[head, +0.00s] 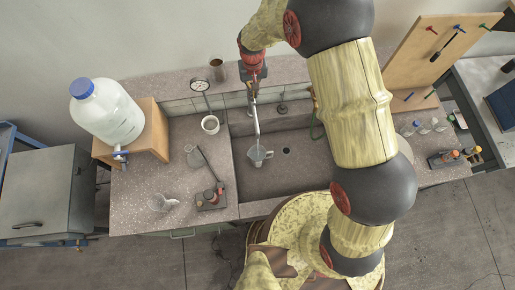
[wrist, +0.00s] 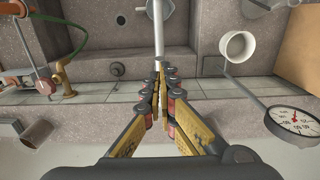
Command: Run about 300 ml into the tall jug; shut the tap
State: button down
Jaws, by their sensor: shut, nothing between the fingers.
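A clear jug (head: 257,153) stands in the sink basin under the end of the long metal tap spout (head: 257,122). I cannot make out a water level or a stream. My gripper (head: 253,88) is shut and empty at the wall end of the spout. In the wrist view my gripper (wrist: 160,75) has its fingertips together in line with the spout (wrist: 160,28), hiding the tap's base. I cannot tell if they touch it, nor how the tap's handle is set. A second clear jug (head: 162,202) stands on the bench's front left.
A big blue-capped bottle (head: 107,112) with its own spigot stands on a wooden box at left. A dial gauge (wrist: 292,122) and white cup (wrist: 238,46) are beside the sink. A brass tap (wrist: 63,78) with a green hose is on the other side. The sink drain (head: 286,151) is clear.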

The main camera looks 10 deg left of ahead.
jog(key=shift+f, duration=0.1)
jog(key=shift+f+b, duration=1.25)
jog(key=shift+f, duration=0.5)
jog(key=shift+r+p, duration=1.45)
jog(key=shift+r, duration=1.7)
jog(key=shift+s, duration=0.1)
